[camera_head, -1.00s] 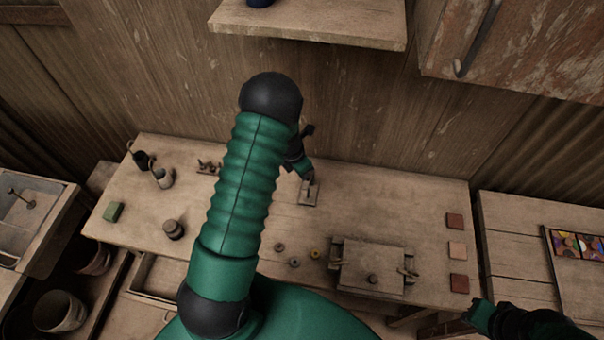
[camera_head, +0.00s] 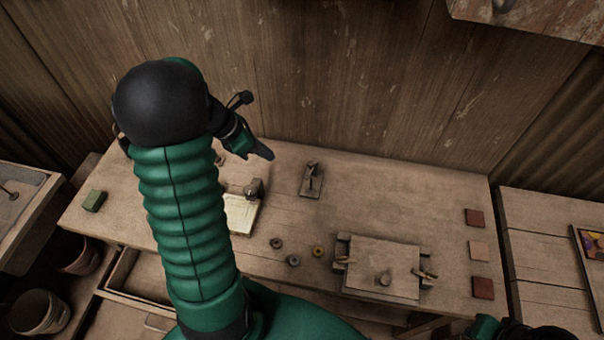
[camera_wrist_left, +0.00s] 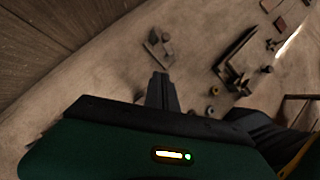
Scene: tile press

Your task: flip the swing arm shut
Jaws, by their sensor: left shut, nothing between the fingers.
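A small fixture (camera_head: 312,182) with a flat base and a dark upright piece stands on the workbench, right of centre toward the back. It looks like the swing arm's mount; the arm's exact angle is too small to tell. In the left wrist view the fixture (camera_wrist_left: 158,45) lies just beyond the fingertips. My left gripper (camera_head: 266,154) is shut and empty, above the bench to the left of the fixture and apart from it. It also shows in the left wrist view (camera_wrist_left: 160,82). Part of my right arm's end (camera_head: 488,326) shows at the bottom right; its fingers are unclear.
A press-like block (camera_head: 382,268) with side handles stands at the front right. Small rings (camera_head: 293,260) lie left of it. Several tiles (camera_head: 478,251) line the right edge. A pale plate (camera_head: 240,214) is partly behind my left arm. The bench right of the fixture is clear.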

